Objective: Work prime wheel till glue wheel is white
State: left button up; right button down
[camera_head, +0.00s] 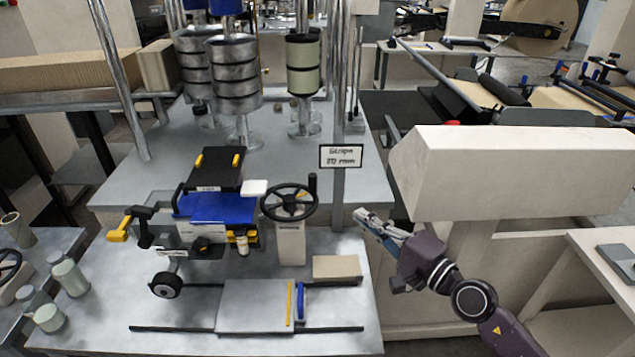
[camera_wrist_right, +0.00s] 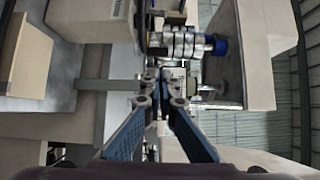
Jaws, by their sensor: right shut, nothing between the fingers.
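A black spoked handwheel (camera_head: 289,202) with an upright knob (camera_head: 312,186) stands on a pale pedestal (camera_head: 291,243); it looks like the prime wheel. A small dark wheel (camera_head: 166,285) with a pale hub sits low at the left of the blue and black machine (camera_head: 222,207); it may be the glue wheel, and its rim is not white. My right gripper (camera_head: 364,217) is to the right of the handwheel, apart from it and lower than the knob. Its fingers are shut and empty, and also show in the right wrist view (camera_wrist_right: 161,88). My left gripper is out of view.
A sign (camera_head: 341,156) hangs on a post behind my right gripper. A cardboard block (camera_head: 336,268) and a grey plate (camera_head: 252,305) lie on the bench's front. Several pots (camera_head: 69,277) stand at left. A large pale housing (camera_head: 510,170) is at right.

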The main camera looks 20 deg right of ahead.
aim_at(316, 182)
jog(key=p+x, duration=0.4)
jog(key=x, duration=0.9)
jog(key=shift+w+a+r, duration=0.15)
jog(key=shift+w+a, duration=0.05)
jog(key=shift+w, duration=0.1)
jog(key=w+b, duration=0.2)
jog(key=w, duration=0.1)
jog(key=shift+w+d+b, duration=0.15)
jog(key=shift+w+b, duration=0.05)
jog(key=shift+b, duration=0.1)
